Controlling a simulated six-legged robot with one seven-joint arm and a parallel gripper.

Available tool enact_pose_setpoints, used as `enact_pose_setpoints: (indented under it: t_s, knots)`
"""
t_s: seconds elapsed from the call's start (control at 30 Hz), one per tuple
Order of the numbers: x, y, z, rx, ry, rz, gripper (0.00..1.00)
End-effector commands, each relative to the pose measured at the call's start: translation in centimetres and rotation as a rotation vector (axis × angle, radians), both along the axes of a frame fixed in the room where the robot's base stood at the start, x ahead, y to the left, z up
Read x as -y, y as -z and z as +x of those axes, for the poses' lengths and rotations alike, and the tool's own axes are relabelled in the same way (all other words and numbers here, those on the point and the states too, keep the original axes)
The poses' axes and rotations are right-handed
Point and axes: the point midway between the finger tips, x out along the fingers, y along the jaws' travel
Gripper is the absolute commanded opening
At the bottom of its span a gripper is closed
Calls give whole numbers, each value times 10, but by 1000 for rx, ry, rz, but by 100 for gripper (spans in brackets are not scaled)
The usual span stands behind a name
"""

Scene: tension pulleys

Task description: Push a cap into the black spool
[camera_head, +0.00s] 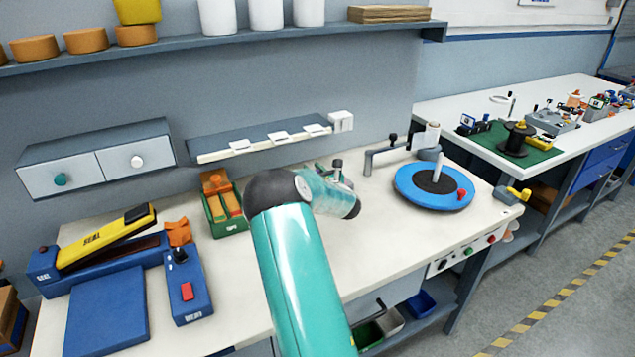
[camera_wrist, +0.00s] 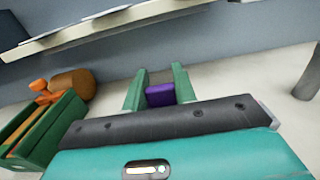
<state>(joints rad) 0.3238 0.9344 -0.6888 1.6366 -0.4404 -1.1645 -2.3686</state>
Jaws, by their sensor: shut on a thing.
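The black spool (camera_head: 515,138) stands upright on a green mat on the far bench at the right. My gripper (camera_wrist: 156,82) shows in the wrist view, with green fingers shut on a small purple piece (camera_wrist: 160,95). I cannot tell whether this piece is the cap. In the head view my teal arm hides most of the gripper and the piece, above the near bench and far from the spool. Its front and lower side are not clear.
A green bin (camera_head: 226,214) with orange parts stands left of my arm; it also shows in the wrist view (camera_wrist: 40,135). A blue round turntable (camera_head: 432,187) with a peg is right of my arm. A yellow-and-blue sealer (camera_head: 100,245) is at left. A shelf (camera_head: 258,139) hangs behind.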

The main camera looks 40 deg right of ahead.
Motion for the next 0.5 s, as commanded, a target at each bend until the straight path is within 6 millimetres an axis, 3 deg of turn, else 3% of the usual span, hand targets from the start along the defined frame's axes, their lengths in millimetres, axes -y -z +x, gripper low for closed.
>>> enact_pose_setpoints:
  t_s: [0.1,0.33,0.5]
  knots:
    - [14,17,6,0,1,-1,7]
    - [26,32,11,1,2,-1,7]
    - [29,58,13,-1,0,1,4]
